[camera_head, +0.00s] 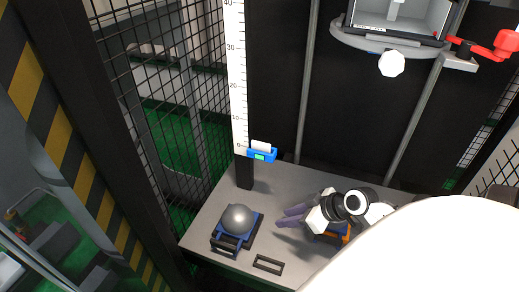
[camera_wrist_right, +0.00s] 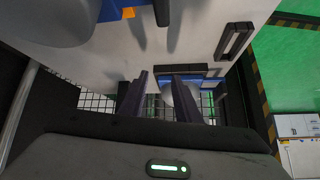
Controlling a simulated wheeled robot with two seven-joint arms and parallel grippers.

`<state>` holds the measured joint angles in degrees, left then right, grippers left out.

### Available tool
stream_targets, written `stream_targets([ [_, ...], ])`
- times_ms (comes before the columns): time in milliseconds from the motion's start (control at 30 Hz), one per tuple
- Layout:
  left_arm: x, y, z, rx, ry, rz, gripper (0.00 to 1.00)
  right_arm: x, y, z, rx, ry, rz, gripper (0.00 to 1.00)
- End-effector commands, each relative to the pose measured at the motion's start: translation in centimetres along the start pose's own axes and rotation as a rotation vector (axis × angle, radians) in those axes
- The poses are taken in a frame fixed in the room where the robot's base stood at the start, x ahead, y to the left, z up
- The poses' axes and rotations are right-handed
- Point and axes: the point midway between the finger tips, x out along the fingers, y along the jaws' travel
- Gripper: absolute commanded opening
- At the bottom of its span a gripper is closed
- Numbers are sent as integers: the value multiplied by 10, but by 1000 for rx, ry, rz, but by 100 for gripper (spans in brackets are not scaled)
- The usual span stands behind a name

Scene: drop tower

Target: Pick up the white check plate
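A small white plate-like piece (camera_head: 261,147) sits on top of a blue block with a green display (camera_head: 262,156), at the foot of the white ruler. It is the likeliest check plate, but it is too small to be certain. My right gripper (camera_head: 281,217) is low over the grey table, right of the grey dome and below the white piece, apart from both. In the right wrist view its two dark fingers (camera_wrist_right: 161,98) stand apart with nothing held between them. My left gripper is not in view.
A grey dome (camera_head: 238,219) sits in a blue holder on the grey table (camera_head: 210,208). A black handle (camera_head: 268,264) lies in front. A carriage (camera_head: 390,38) with a white faceted tip (camera_head: 391,63) hangs above right. Black mesh (camera_head: 150,90) stands left.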

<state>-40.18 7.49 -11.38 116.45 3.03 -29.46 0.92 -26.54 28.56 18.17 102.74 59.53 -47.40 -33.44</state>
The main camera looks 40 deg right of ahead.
Motion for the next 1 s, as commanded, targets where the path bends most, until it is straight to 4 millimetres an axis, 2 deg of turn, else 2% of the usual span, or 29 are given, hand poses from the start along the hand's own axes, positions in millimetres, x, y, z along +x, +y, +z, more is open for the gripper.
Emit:
stream_targets([
  [33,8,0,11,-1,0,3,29,-5,26,-17,-17,41,-11,30],
  [100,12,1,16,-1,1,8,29,-22,49,-47,-41,109,-40,30],
  [200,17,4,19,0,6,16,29,-50,72,-89,-89,213,-79,30],
  [333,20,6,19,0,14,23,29,-85,86,-132,-150,332,-118,30],
  [467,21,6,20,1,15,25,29,-106,90,-155,-189,400,-139,30],
  [567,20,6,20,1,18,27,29,-104,90,-165,-200,421,-145,30],
  [800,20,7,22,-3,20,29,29,-74,84,-180,-199,422,-145,30],
  [1000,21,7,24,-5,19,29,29,-61,81,-188,-199,422,-145,30],
])
